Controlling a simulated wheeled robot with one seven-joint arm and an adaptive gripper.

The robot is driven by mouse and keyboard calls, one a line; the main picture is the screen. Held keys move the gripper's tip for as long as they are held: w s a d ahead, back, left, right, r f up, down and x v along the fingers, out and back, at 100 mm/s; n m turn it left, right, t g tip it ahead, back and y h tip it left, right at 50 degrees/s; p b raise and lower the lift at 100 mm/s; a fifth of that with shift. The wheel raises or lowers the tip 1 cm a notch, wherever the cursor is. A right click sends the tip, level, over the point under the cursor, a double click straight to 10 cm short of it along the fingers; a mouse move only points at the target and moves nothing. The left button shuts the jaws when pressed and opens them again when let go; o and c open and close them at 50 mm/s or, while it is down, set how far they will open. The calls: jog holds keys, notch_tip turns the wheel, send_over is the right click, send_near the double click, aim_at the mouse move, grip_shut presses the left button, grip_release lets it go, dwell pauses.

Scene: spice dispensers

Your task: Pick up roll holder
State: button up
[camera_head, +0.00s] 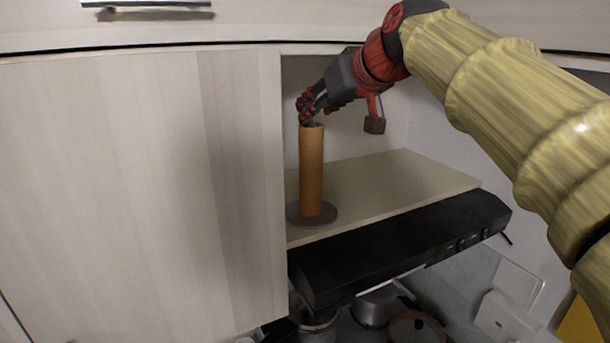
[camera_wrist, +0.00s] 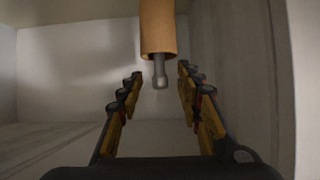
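The roll holder (camera_head: 294,214) has a dark round base and a thin grey post, with an orange-brown roll (camera_head: 312,172) around it. It stands upright on the shelf. My gripper (camera_head: 306,110) is at the top of the holder. In the wrist view my gripper (camera_wrist: 160,73) is open, with one finger on each side of the holder's grey post tip (camera_wrist: 160,80). Gaps show between the fingers and the post in that view. The roll (camera_wrist: 158,27) enters from the top of that view, and the base is out of it.
The wooden shelf (camera_head: 400,175) is bare to the right of the holder. A closed cabinet door (camera_head: 130,190) is close on the left. A black range hood (camera_head: 400,245) lies below the shelf's front edge, with pots (camera_head: 375,308) under it. The cabinet front runs above the opening.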

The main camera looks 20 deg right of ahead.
jog(key=r+p+x, duration=0.1)
jog(key=x, duration=0.7)
jog(key=shift+w, duration=0.25)
jog(key=shift+s, duration=0.25)
jog(key=shift+c, duration=0.6)
jog(key=shift+w, duration=0.15)
jog(key=shift+c, duration=1.3)
grip_shut()
